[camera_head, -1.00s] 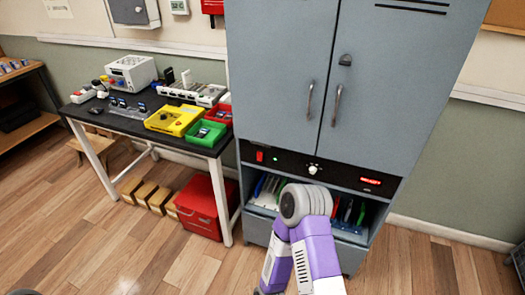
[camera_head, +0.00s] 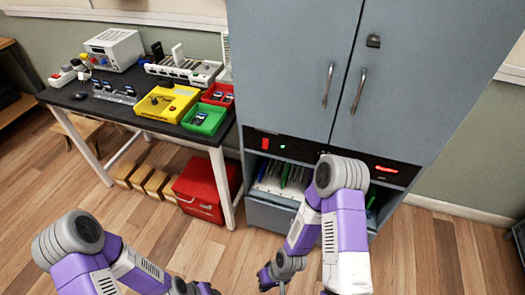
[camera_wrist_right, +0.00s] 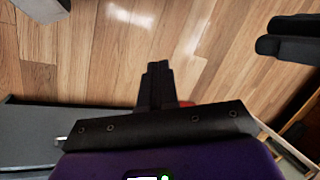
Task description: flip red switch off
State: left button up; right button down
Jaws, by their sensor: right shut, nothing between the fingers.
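The red switch (camera_head: 265,143) is a small red rocker at the left end of the cabinet's black control strip (camera_head: 310,152), beside a small green light (camera_head: 282,148). My right arm reaches in front of the cabinet, with its wrist low and below the switch. My right gripper (camera_wrist_right: 158,68) shows in the right wrist view with its fingers shut and empty, over the floor and apart from the switch. My left arm is at the bottom left of the head view, where its fingers do not show. A dark shape at the wrist view's upper right may be my left gripper.
The grey cabinet (camera_head: 290,60) has closed doors, a red display (camera_head: 387,169) and an open shelf of coloured items below. A black-topped table (camera_head: 60,97) with yellow, red and green trays stands left. A red box (camera_head: 200,190) sits below it. Floor in front is free.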

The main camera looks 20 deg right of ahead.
jog(key=s+d+r+n+g+h+p, duration=0.1)
jog(key=s+r+n+g+h+p, duration=0.2)
jog(key=n, duration=1.2)
jog(key=w+d+r+n+t+h+p, duration=0.2)
jog(key=w+d+r+n+h+p, duration=0.3)
jog(key=w+d+n+h, duration=0.7)
jog(key=w+a+r+n+t+p, duration=0.1)
jog(key=w+a+r+n+t, duration=0.4)
jog(key=w+r+n+t, duration=0.2)
jog(key=w+a+r+n+t+y+p, duration=0.1)
jog(key=w+a+r+n+t+p, duration=0.1)
jog(key=w+a+r+n+t, duration=0.4)
jog(key=w+r+n+t, duration=0.1)
jog(key=w+r+n, duration=0.3)
jog(key=n, duration=0.3)
jog(key=shift+w+a+n+t, duration=0.15)
jog(key=shift+w+n+t, duration=0.2)
jog(key=shift+w, duration=0.2)
jog(key=shift+w, duration=0.1)
